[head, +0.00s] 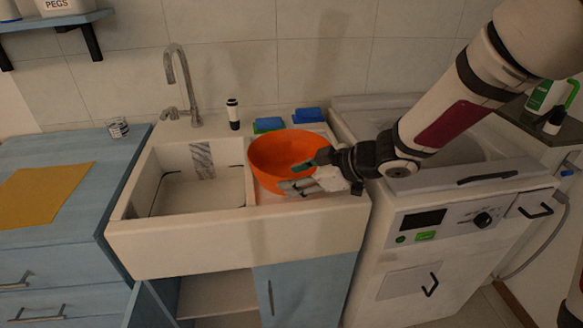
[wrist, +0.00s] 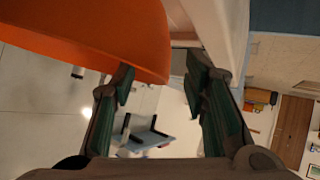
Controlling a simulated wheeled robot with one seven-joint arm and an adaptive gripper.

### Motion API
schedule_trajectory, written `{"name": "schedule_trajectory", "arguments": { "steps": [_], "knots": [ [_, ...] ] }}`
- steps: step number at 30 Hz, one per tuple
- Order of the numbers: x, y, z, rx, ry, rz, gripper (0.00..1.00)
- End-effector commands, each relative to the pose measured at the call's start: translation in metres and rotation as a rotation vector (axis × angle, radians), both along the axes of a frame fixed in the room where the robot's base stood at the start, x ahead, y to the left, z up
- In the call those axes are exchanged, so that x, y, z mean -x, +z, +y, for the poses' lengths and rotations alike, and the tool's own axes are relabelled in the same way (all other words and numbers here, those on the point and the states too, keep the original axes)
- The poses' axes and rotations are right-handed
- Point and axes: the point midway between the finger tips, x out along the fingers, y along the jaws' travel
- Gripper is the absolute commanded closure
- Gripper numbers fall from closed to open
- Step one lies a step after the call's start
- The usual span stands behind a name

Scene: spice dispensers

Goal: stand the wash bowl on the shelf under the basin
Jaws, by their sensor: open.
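The wash bowl is an orange round bowl (head: 272,152) sitting upright on the right part of the white basin unit (head: 240,232). It also fills the upper left of the wrist view (wrist: 100,30). My gripper (head: 298,177) is open at the bowl's right front side, its fingers overlapping the bowl in the head view. In the wrist view the bowl's edge reaches between the open fingertips (wrist: 158,78); I cannot tell whether they touch it. The shelf (head: 217,292) shows inside the open left half of the cabinet under the basin; its depth is partly hidden.
The cabinet's left door (head: 150,306) stands open; its right door (head: 305,285) is shut. A washing machine (head: 440,240) stands at right, blue drawers (head: 50,260) at left.

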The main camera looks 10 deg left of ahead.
Motion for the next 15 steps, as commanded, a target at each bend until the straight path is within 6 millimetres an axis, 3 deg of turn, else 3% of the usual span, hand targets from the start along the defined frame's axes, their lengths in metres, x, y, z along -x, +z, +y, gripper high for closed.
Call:
{"name": "schedule_trajectory", "arguments": {
  "steps": [8,15],
  "knots": [
    [-0.007,-0.012,0.017,0.000,0.001,0.001,0.59],
    [-0.017,-0.031,0.043,0.000,0.002,0.001,0.59]
  ]
}}
